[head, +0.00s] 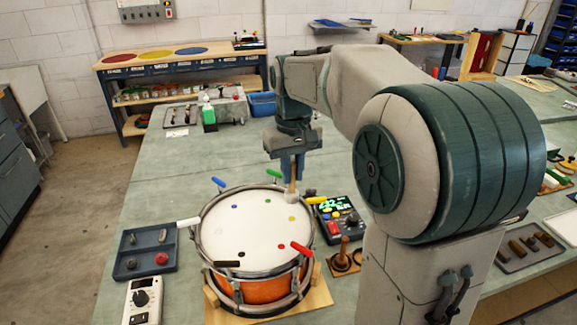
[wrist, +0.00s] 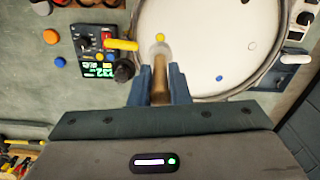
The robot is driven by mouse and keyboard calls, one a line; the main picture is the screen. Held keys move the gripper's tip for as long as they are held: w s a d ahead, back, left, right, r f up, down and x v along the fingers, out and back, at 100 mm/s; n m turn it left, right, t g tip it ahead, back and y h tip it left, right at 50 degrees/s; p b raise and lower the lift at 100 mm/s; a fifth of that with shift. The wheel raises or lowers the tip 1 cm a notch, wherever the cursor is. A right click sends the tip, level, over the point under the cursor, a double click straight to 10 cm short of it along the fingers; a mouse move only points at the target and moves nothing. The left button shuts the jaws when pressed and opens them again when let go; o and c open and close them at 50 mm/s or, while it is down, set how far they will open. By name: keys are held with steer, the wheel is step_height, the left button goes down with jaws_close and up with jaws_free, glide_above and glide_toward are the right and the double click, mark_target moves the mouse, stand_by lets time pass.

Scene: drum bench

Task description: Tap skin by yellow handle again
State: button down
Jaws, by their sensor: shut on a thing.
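The drum has a white skin (head: 245,235) with small coloured dots and an orange shell (head: 262,290). Coloured handles stand around its rim. The yellow handle (head: 317,199) is at the right rim; in the wrist view it (wrist: 122,45) lies left of my fingers. A yellow dot (head: 291,218) is on the skin near it, also visible in the wrist view (wrist: 160,37). My gripper (head: 291,168) is shut on a wooden-handled mallet (wrist: 160,88), pointing down with a pale head (head: 292,196) over the skin near the yellow handle. I cannot tell whether the head touches the skin.
A dark control box with a green display (head: 338,218) stands close right of the drum. A wooden stand (head: 344,258) is below it. A grey tray (head: 147,252) and a white meter (head: 143,300) lie to the left. The bench behind the drum is mostly clear.

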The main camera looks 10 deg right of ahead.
mark_target(292, 193)
steer(key=shift+s+f+b, duration=0.15)
steer(key=shift+f+b, duration=0.2)
steer(key=shift+f, duration=0.1)
step_height(292, 193, down, 5)
steer(key=b, duration=0.3)
steer(key=shift+f+b, duration=0.15)
steer(key=shift+b, duration=0.25)
step_height(292, 193, up, 5)
steer(key=p, duration=0.4)
steer(key=shift+r+p, duration=0.2)
steer(key=shift+p, duration=0.15)
steer(key=shift+r, duration=0.1)
stand_by(0.3)
